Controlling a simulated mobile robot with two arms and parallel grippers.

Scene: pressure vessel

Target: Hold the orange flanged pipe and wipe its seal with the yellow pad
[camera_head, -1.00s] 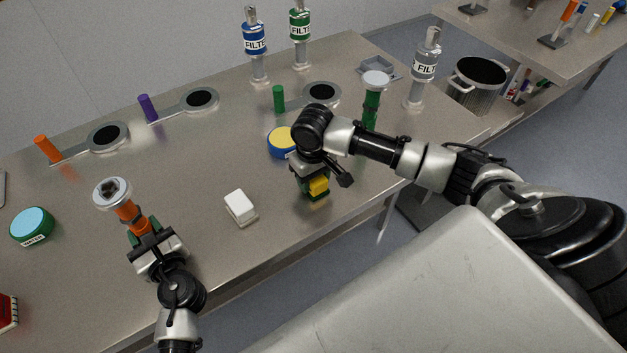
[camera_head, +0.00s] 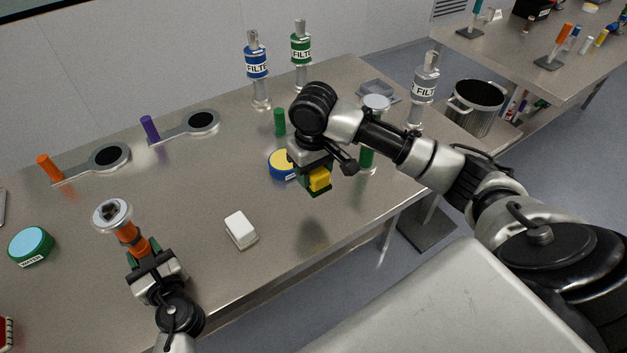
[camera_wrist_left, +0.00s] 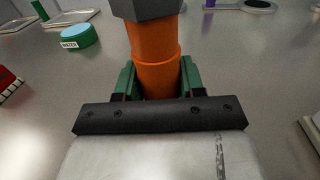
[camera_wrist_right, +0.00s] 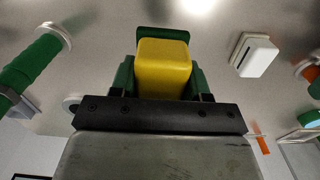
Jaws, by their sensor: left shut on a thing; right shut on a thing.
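The orange flanged pipe (camera_head: 126,231) is at the left of the head view, tilted, with its pale round flange (camera_head: 112,215) at the upper end. My left gripper (camera_head: 146,254) is shut on the pipe; its green fingers grip the orange body in the left wrist view (camera_wrist_left: 155,77). The yellow pad (camera_head: 319,179) is in my right gripper (camera_head: 315,184), which is shut on it above the table's front part. The pad also shows between green fingers in the right wrist view (camera_wrist_right: 163,68). The pad and pipe are well apart.
A white block (camera_head: 240,229) lies on the table between the grippers. A blue and yellow round container (camera_head: 281,165) and a green flanged pipe (camera_head: 368,157) stand behind my right gripper. A green tub labelled water (camera_head: 32,246) is at far left.

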